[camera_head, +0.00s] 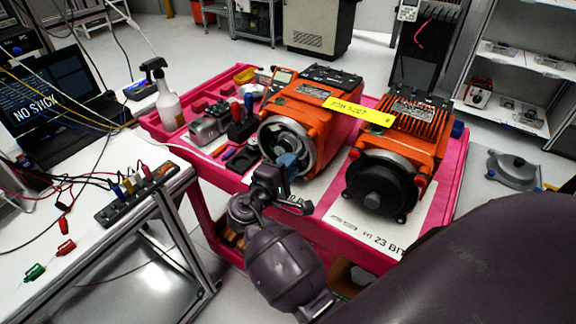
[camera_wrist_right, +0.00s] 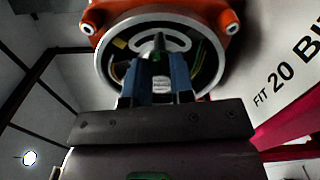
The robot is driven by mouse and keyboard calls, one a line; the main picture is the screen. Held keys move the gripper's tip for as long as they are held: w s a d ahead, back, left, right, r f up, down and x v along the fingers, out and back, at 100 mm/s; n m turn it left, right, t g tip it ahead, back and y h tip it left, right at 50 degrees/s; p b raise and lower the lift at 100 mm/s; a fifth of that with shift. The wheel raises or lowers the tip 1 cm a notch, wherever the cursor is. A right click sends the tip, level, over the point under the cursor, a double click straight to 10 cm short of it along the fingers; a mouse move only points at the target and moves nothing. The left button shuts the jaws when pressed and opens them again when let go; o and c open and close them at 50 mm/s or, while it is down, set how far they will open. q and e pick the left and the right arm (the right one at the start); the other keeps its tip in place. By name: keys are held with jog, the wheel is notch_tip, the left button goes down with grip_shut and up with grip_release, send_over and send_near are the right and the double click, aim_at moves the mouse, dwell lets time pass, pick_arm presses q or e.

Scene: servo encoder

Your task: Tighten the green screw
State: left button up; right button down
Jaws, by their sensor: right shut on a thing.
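My right gripper (camera_head: 287,165) reaches the open round end of the left orange servo motor (camera_head: 312,108). In the right wrist view its blue fingers (camera_wrist_right: 157,82) are shut on a small dark, greenish upright piece (camera_wrist_right: 158,48) in front of the ring-shaped housing (camera_wrist_right: 105,52). I cannot tell whether this piece is the green screw, as the fingers hide its lower part. Thin coloured wires show inside the housing. The right orange motor (camera_head: 412,122) has a black round end cover (camera_head: 382,183). My left gripper is not in view.
The motors stand on a pink cart (camera_head: 447,190) with tools and a grey device (camera_head: 208,127) at its left. A yellow label strip (camera_head: 347,108) spans the motors. A spray bottle (camera_head: 167,100) stands at the back left. A white table (camera_head: 120,245) with cables is at left.

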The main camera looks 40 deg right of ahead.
jog(key=c, duration=1)
grip_release()
jog(key=shift+o, duration=0.2)
